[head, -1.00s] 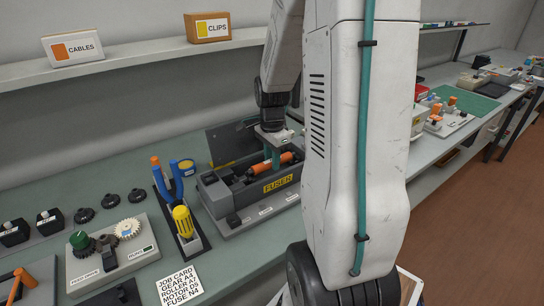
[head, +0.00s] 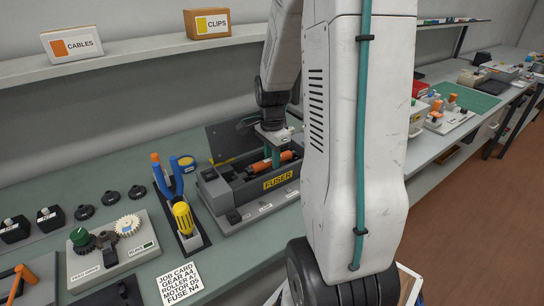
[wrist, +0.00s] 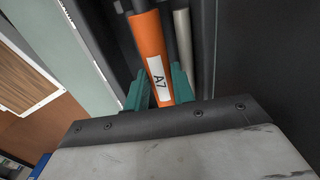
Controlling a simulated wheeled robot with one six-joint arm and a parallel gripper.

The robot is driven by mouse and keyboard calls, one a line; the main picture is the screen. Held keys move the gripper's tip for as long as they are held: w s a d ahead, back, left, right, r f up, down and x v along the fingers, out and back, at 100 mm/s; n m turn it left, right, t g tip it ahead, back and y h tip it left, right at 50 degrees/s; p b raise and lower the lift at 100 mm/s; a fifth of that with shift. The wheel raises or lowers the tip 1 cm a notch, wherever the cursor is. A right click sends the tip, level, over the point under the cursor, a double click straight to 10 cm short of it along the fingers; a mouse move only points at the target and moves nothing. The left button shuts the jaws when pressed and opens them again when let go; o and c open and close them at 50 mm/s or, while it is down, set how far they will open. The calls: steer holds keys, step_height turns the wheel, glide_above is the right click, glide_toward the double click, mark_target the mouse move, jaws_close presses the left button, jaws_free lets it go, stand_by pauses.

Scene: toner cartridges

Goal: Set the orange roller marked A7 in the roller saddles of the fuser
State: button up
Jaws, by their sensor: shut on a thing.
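The orange roller (head: 289,156) lies along the inside of the grey fuser (head: 228,215), whose open lid leans up at the back. In the wrist view the roller (wrist: 148,40) shows a white A7 label between my teal fingers. My gripper (head: 273,158) points down into the fuser and is shut on the roller; it also shows in the wrist view (wrist: 161,92). The roller's ends and the saddles are hidden, so I cannot tell whether it rests in them. A pale grey rod (wrist: 183,40) runs beside the roller.
A tool holder (head: 193,243) with a yellow-handled screwdriver and pliers stands left of the fuser. A gear mount (head: 112,250) and the job card (head: 180,286) are at the lower left. A shelf (head: 130,62) runs along the wall. My arm hides the bench right of the fuser.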

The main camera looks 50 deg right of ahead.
steer(key=shift+f, duration=0.65)
steer(key=o, duration=1.1)
step_height(320, 180, up, 8)
steer(key=shift+f, duration=0.1)
